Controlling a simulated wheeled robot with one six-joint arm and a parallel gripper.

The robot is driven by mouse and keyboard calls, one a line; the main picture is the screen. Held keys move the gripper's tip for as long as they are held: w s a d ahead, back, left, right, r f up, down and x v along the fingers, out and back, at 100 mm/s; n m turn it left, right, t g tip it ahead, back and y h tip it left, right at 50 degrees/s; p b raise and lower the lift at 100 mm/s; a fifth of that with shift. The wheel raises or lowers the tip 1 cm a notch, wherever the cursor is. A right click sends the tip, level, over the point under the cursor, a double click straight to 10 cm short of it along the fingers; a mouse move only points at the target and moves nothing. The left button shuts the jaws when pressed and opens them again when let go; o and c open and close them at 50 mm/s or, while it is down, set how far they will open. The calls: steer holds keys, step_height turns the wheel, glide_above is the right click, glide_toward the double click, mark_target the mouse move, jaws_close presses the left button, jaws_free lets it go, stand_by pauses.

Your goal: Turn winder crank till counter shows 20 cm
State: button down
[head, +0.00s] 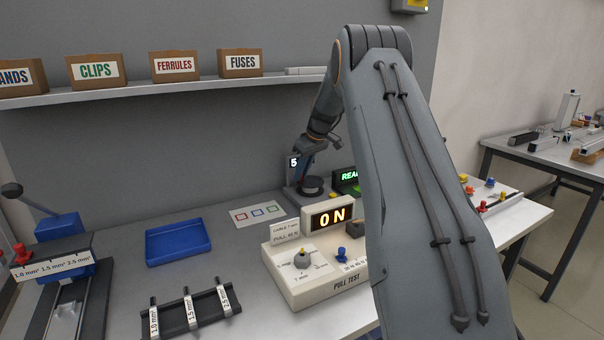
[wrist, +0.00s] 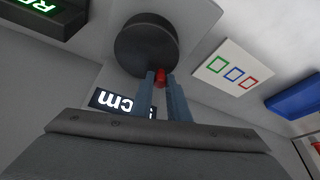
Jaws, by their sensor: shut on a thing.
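The winder (head: 308,190) stands at the back of the bench, with a dark round drum that also shows in the wrist view (wrist: 146,44). Its counter (head: 294,162) shows a 5 in the head view; the rest of the reading is hidden by my arm. In the wrist view the counter (wrist: 110,101) shows "cm" upside down, partly covered by my gripper. My gripper (wrist: 161,77) is shut on the small red crank knob (wrist: 161,73) at the drum's edge.
A pull test box (head: 320,270) with a lit display stands in front of the winder. A card with coloured squares (head: 258,213) and a blue tray (head: 178,243) lie to the left. A green-lit sign (head: 345,180) stands right of the winder, partly behind my arm. A shelf (head: 150,92) with boxes runs above.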

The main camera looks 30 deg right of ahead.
steer(key=m, duration=0.2)
steer(key=w+m+h, duration=0.1)
steer(key=m, duration=0.1)
steer(key=m+h, duration=0.1)
steer(key=m, duration=0.1)
steer(key=shift+w+d+b, duration=0.25)
steer(key=shift+d+b, duration=0.1)
steer(key=shift+b, duration=0.05)
steer(key=shift+w+d+m+h+b, duration=0.2)
steer(key=shift+m+h, duration=0.15)
steer(key=shift+m, duration=0.25)
steer(key=shift+w+d+m+h+b, duration=0.1)
steer(key=shift+m+h+b, duration=0.1)
steer(key=shift+m+h, duration=0.3)
steer(key=shift+w+d+m+h+b, duration=0.1)
steer(key=shift+d+m+h+b, duration=0.2)
steer(key=shift+m, duration=0.45)
steer(key=shift+m+h+b, duration=0.1)
steer(key=shift+m+b, duration=0.25)
steer(key=shift+m, duration=0.4)
steer(key=c, duration=1.7)
jaws_free()
steer(key=shift+d, duration=0.1)
steer(key=shift+a, duration=0.2)
